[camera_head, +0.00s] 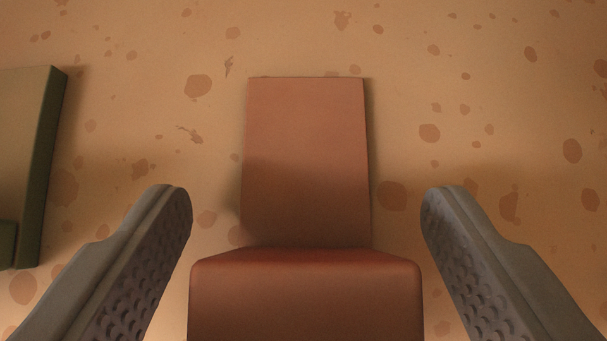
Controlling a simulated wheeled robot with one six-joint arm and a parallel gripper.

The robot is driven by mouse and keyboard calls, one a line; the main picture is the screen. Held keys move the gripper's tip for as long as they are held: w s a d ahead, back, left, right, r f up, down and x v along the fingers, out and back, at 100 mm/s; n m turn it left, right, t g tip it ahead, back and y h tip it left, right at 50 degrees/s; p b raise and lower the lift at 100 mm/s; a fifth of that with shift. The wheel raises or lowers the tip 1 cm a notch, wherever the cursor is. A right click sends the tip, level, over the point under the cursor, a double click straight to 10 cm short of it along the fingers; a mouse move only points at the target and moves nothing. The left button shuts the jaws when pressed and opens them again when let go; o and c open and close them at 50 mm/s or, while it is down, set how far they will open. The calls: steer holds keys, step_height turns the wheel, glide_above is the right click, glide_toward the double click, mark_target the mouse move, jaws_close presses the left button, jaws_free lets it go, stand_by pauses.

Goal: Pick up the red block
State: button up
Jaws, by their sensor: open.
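A red block (308,165) is in the middle of the view, on a tan, spotted surface. It has a long flat part reaching away from me and a wider, raised part at the bottom of the picture, whose near end is cut off by the frame edge. My gripper (306,212) is open, with one grey finger to the left of the block and one to the right. A gap shows between each finger and the block; neither finger visibly touches it.
A dark green object (28,165) stands at the left edge, partly out of view, apart from the left finger. The spotted surface (500,90) is clear to the right and beyond the red block.

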steer(key=shift+w+f, duration=0.25)
steer(key=c, duration=1)
steer(key=shift+c, duration=0.4)
steer(key=shift+r, duration=0.15)
